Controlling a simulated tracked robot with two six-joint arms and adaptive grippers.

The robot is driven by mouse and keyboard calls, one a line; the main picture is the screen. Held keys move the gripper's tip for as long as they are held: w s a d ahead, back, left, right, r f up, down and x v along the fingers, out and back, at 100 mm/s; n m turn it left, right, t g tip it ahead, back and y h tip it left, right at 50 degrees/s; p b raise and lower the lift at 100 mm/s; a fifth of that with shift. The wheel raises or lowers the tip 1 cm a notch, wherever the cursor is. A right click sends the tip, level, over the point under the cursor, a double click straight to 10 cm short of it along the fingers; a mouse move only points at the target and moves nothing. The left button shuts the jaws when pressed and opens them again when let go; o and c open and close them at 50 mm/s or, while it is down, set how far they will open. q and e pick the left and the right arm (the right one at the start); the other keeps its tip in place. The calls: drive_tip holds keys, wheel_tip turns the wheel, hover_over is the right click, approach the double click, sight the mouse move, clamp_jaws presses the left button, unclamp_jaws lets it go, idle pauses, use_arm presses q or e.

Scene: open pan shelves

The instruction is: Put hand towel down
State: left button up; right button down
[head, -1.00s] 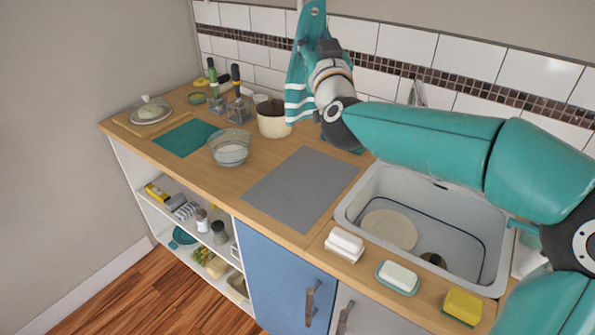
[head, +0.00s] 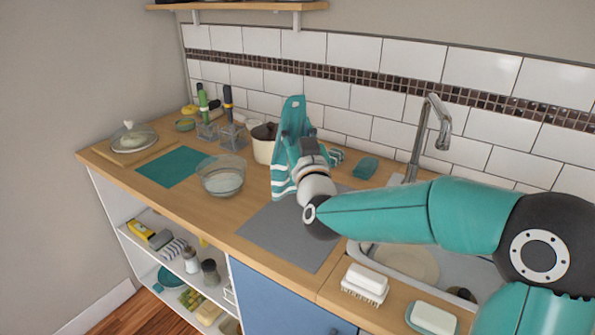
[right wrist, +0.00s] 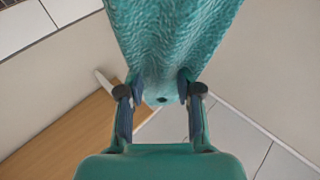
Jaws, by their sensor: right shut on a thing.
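The hand towel (head: 281,180) is teal with white stripes near its lower end. It hangs from my right gripper (head: 298,140) over the counter, by the back left part of the grey mat (head: 290,233). I cannot tell whether its lower end touches the counter. In the right wrist view the towel (right wrist: 172,40) is pinched between the two fingers of the gripper (right wrist: 160,92). The wrist and forearm hide part of the mat. My left gripper is not in view.
A glass bowl (head: 220,178) and a cream pot (head: 263,150) stand left of the towel. A flat teal mat (head: 176,167) lies farther left. The sink (head: 440,262), with its tap (head: 432,120), is at right, partly behind my arm. A teal item (head: 366,167) lies by the wall.

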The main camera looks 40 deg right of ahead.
wheel_tip(320, 180, down, 9)
drive_tip(key=shift+f, duration=0.1)
drive_tip(key=shift+s, duration=0.1)
idle(0.3)
drive_tip(key=c, duration=1.2)
unclamp_jaws()
drive_tip(key=o, duration=0.4)
